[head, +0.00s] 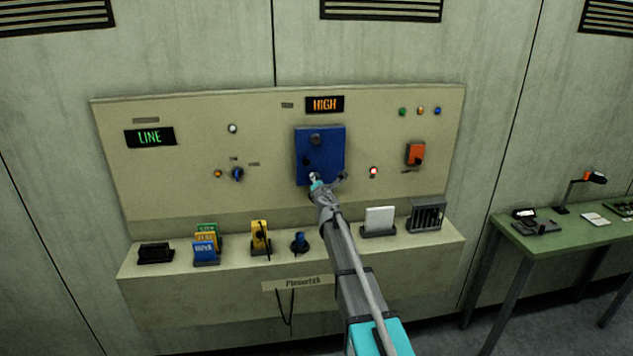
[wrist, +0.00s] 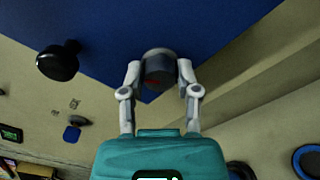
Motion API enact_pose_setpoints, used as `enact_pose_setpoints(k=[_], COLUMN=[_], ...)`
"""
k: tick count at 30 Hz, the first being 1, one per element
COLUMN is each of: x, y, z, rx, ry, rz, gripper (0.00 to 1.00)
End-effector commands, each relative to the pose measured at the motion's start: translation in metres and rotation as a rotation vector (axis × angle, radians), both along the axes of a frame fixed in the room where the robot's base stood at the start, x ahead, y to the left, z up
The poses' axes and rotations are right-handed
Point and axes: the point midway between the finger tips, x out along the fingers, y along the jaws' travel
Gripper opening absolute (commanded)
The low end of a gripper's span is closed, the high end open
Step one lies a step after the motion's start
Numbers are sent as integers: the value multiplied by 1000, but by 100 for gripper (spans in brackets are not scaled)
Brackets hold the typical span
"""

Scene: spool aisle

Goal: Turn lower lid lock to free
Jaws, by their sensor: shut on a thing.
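The blue lid (head: 330,150) is mounted on the beige wall panel. A dark round lock knob (head: 315,139) sits near its top, and a small dark knob (head: 306,160) is at its left side. My gripper (head: 314,178) is at the lid's lower edge and hides the lower lock in the head view. In the wrist view, my gripper's fingers (wrist: 159,76) are closed on both sides of a round grey knob (wrist: 158,66) with a dark face and a reddish mark, at the lid's edge. I take it for the lower lock. Its exact turn is unclear.
The panel carries a LINE display (head: 150,137), a HIGH display (head: 325,104), a blue selector (head: 237,174) and an orange switch (head: 415,154). The ledge below holds several items, among them a yellow device (head: 260,236) and a grey slotted box (head: 427,216). A green table (head: 550,238) stands right.

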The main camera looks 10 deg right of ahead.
Motion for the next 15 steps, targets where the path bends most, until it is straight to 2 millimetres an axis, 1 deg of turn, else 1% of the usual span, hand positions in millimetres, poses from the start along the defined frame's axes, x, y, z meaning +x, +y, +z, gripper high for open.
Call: enact_pose_setpoints(k=[9,15], x=[0,0], y=[0,-1], z=[0,0], rx=[294,440], ry=[1,2], rz=[0,0], gripper=[0,0])
